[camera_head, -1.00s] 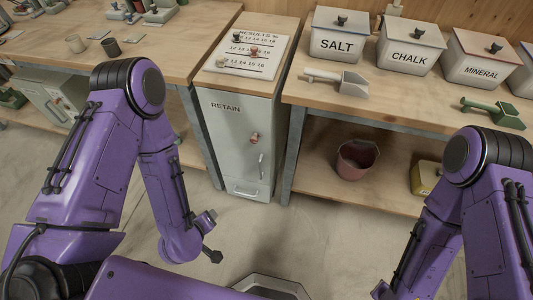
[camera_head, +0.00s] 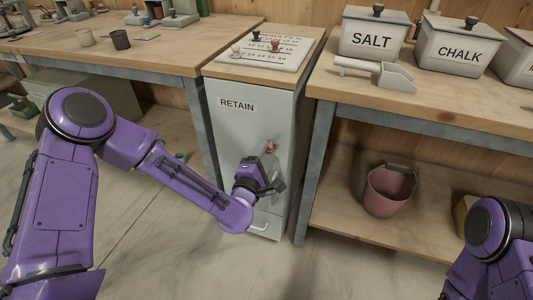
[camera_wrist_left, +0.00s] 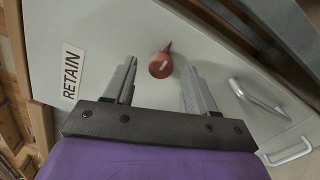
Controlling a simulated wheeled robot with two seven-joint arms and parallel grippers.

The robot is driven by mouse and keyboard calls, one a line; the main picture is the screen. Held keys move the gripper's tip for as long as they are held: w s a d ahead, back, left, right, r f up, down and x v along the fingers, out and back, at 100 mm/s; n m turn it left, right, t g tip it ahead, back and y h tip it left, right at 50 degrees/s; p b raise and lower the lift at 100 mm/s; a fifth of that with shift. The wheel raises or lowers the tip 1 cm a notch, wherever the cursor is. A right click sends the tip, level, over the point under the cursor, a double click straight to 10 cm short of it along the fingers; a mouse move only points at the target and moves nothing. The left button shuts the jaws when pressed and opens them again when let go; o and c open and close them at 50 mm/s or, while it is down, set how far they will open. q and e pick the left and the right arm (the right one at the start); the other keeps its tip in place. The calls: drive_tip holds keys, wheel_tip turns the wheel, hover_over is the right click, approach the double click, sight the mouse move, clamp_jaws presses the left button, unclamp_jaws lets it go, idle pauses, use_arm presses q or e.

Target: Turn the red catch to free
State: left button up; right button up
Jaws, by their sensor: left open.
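The red catch (camera_head: 270,147) sits on the front of the grey cabinet marked RETAIN (camera_head: 237,130). In the left wrist view the red catch (camera_wrist_left: 161,64) shows as a round knob with a short pointed lever, between and beyond my open finger tips. My left gripper (camera_wrist_left: 157,75) is open and empty, facing the cabinet front. In the head view my left gripper (camera_head: 272,180) is just below the catch, apart from it as far as I can tell. My right gripper is out of view; only part of my right arm shows.
A metal door handle (camera_wrist_left: 258,100) and a drawer handle (camera_wrist_left: 288,152) are on the cabinet front near the catch. A board with pegs (camera_head: 265,47) lies on the cabinet top. Benches flank the cabinet; a red bucket (camera_head: 390,190) stands on the right bench's shelf.

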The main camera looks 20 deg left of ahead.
use_arm(q)
drive_tip(key=shift+w, duration=0.9)
clamp_jaws()
